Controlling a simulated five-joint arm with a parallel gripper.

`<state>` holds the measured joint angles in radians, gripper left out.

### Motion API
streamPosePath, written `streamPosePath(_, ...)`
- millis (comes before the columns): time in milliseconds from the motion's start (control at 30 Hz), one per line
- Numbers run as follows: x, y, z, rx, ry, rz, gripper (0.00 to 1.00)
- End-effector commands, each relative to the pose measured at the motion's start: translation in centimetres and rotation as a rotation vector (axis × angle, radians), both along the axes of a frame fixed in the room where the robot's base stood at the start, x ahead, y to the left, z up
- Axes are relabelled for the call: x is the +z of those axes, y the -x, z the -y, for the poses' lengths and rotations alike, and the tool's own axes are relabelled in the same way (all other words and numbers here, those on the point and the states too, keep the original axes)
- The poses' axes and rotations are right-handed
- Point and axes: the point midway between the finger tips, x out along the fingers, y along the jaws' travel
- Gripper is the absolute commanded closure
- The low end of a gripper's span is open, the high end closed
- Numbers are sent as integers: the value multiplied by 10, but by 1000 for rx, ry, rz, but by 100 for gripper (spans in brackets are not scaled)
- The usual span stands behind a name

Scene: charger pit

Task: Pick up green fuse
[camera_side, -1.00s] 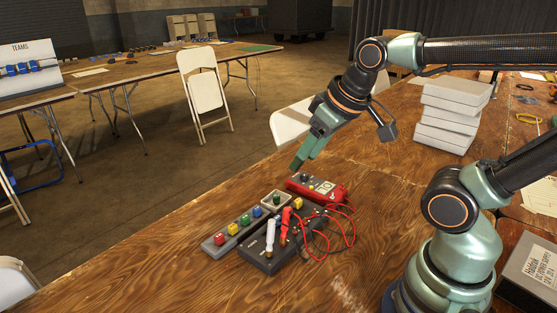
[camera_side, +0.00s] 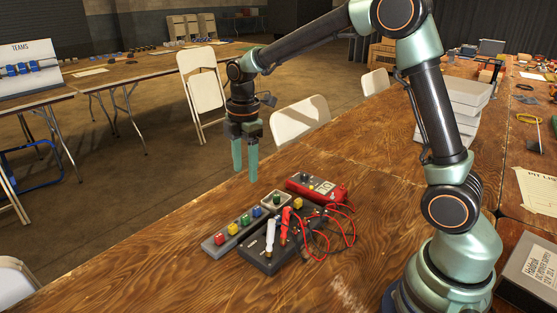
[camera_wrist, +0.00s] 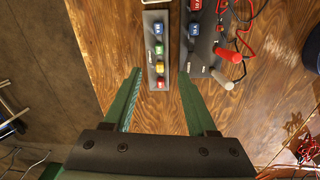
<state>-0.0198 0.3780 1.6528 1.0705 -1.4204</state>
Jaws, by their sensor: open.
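A green fuse (camera_side: 246,219) stands in a grey strip (camera_side: 213,247), between a yellow fuse (camera_side: 232,229) and a blue fuse (camera_side: 257,211). A red fuse (camera_side: 218,238) is at the near end. The wrist view shows the green fuse (camera_wrist: 159,49) on the strip, beyond the yellow and red ones. A second small green piece (camera_side: 276,199) sits on a pale square holder behind the strip. My gripper (camera_side: 245,178) points down, open and empty, above the table and apart from the strip. In the wrist view its fingers (camera_wrist: 159,75) lie either side of the strip's near end.
Right of the strip is a dark box (camera_side: 262,258) with red and white plugs and red leads (camera_side: 335,225). A red meter (camera_side: 330,192) lies behind it. The table front left is bare. White cases (camera_side: 462,95) are stacked at the back right.

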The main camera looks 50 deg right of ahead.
Motion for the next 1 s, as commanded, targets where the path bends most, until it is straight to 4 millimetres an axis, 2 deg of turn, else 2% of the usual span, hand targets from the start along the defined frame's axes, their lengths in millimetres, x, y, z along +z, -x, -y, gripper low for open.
streamPosePath(33, -9, -4, -1, 44, 1, -18, 43)
streamPosePath(233, -24, -10, -1, 131, 4, -43, 43)
streamPosePath(600, -80, -10, -2, 132, 4, -43, 43)
streamPosePath(833, -95, -10, -3, 131, 4, -42, 43)
streamPosePath(1000, -119, -7, -8, 131, 3, -45, 43)
